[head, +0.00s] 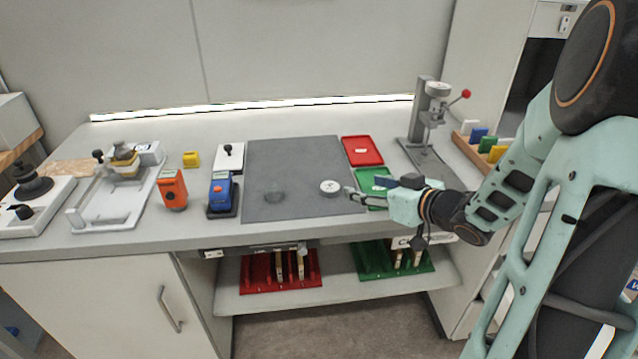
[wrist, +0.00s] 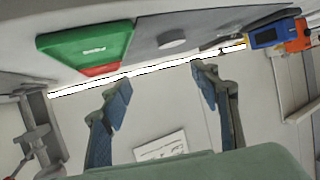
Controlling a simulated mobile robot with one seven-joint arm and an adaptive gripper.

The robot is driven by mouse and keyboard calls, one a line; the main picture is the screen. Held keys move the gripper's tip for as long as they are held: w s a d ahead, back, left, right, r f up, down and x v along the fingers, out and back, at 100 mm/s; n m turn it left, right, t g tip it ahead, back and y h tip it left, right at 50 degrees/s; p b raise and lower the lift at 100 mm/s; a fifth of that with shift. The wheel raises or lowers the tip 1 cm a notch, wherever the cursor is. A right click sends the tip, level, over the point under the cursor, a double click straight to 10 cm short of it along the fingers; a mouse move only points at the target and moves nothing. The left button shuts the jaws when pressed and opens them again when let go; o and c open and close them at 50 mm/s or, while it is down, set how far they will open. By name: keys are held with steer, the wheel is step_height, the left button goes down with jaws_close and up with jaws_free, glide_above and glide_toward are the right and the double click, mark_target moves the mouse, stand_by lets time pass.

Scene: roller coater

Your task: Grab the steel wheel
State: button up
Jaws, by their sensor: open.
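The steel wheel (head: 330,187) is a small, pale round disc lying flat on the dark grey mat (head: 290,155), near its right side. My gripper (head: 349,194) is just right of the wheel in the head view, low over the mat's right edge. In the wrist view its two fingers (wrist: 160,76) stand wide apart with nothing between them. I cannot tell the exact gap between the fingers and the wheel.
A green tray (head: 371,183) and a red tray (head: 362,151) lie right of the mat. A grey press stand (head: 420,130) rises behind my gripper. A blue meter (head: 221,192) and an orange meter (head: 172,189) stand left.

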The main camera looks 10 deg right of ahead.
mark_target(329, 185)
steer(key=shift+n+y, duration=0.3)
steer(key=shift+n, duration=0.1)
steer(key=w+a+f, duration=0.1)
steer(key=w+a+f+b, duration=0.1)
steer(key=w+a, duration=0.1)
steer(key=shift+w+a+f, duration=0.3)
steer(key=shift+f, duration=0.05)
steer(key=x, duration=0.1)
steer(key=b+x, duration=0.1)
steer(key=x, duration=0.2)
steer(key=shift+a+f, duration=0.45)
steer(key=shift+f, duration=0.05)
steer(key=shift+w+a+f+g, duration=0.15)
steer(key=shift+w+g, duration=0.15)
steer(key=shift+w, duration=0.15)
steer(key=c, duration=1.2)
steer(key=shift+c, duration=0.6)
